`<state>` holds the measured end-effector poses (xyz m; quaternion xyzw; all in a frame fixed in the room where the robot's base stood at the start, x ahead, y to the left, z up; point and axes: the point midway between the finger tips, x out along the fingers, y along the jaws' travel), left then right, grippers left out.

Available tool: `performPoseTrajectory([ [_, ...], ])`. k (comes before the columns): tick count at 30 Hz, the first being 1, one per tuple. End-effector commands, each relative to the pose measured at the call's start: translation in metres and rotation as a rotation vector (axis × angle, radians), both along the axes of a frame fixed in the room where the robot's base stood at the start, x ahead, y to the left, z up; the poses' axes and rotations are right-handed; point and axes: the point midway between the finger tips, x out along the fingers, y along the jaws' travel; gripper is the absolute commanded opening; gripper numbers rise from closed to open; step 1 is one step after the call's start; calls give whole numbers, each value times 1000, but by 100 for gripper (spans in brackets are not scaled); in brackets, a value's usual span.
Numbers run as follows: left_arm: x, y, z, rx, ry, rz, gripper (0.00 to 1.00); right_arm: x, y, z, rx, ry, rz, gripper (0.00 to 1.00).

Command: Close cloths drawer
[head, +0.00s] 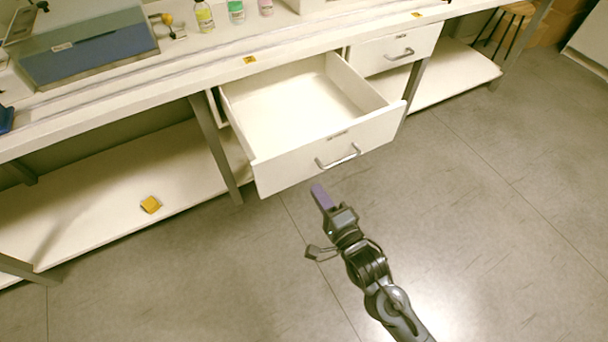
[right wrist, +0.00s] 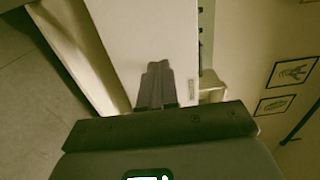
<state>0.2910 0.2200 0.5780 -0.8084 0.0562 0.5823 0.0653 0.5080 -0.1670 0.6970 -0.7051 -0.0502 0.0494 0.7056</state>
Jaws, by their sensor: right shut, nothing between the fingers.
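An open drawer (head: 325,143) is pulled well out from under the bench in the head view. Its inside looks empty. Its white front carries a silver bar handle (head: 338,156) and a small label. My right gripper (head: 319,192) is shut and empty, in front of the drawer front, below and left of the handle in the picture. I cannot tell whether it touches the front. In the right wrist view the shut fingers (right wrist: 155,80) point at a white panel (right wrist: 150,30), which looks like the drawer front. My left gripper is not in view.
A second drawer (head: 393,49) to the right is shut. Bottles (head: 204,15) and a blue-grey box (head: 90,55) stand on the bench top. A yellow block (head: 150,204) lies on the lower shelf. The floor (head: 480,220) in front is clear.

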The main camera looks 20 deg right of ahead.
Motion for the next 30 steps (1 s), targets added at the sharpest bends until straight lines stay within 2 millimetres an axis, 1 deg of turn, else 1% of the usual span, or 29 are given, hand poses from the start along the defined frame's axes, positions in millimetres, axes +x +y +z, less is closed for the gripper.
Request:
performPoseTrajectory([
  [1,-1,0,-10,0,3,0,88,10,1,-3,0,-3,0,0],
  [6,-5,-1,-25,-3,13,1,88,38,6,-3,0,-3,1,0],
  [9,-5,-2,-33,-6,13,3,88,52,8,-3,-1,-3,1,0],
  [13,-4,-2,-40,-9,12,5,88,65,10,-2,-1,-2,1,0],
  [19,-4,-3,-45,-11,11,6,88,76,11,-1,0,0,0,0],
  [30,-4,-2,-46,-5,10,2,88,78,11,0,0,1,0,0],
])
